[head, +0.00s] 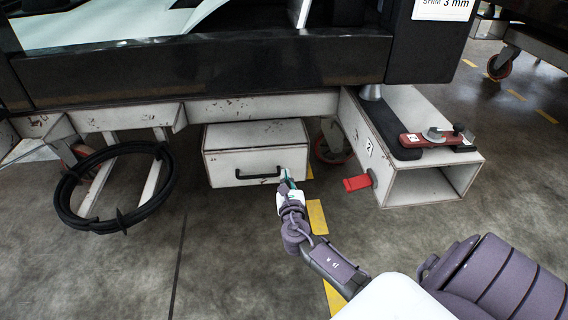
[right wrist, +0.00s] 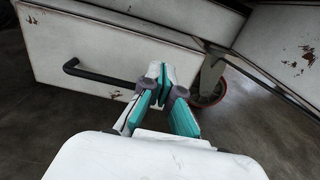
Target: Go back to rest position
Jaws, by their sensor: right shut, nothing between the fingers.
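My right gripper (head: 287,181) reaches forward in the head view, just right of the black handle (head: 258,177) of a white drawer box (head: 255,139) under the trolley. In the right wrist view the right gripper (right wrist: 166,76) has its teal-padded fingers together with nothing between them. The black handle (right wrist: 100,77) is to its left there. The fingers are beside the handle, not around it. Whether they touch the drawer front, I cannot tell. My left gripper is not in view.
A black hose coil (head: 115,188) hangs at the left. At the right, a white square beam (head: 432,187) carries a red tool (head: 428,137), and a red handle (head: 358,183) sticks out from its side. A caster wheel (right wrist: 208,92) stands right of the drawer. Floor in front is clear.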

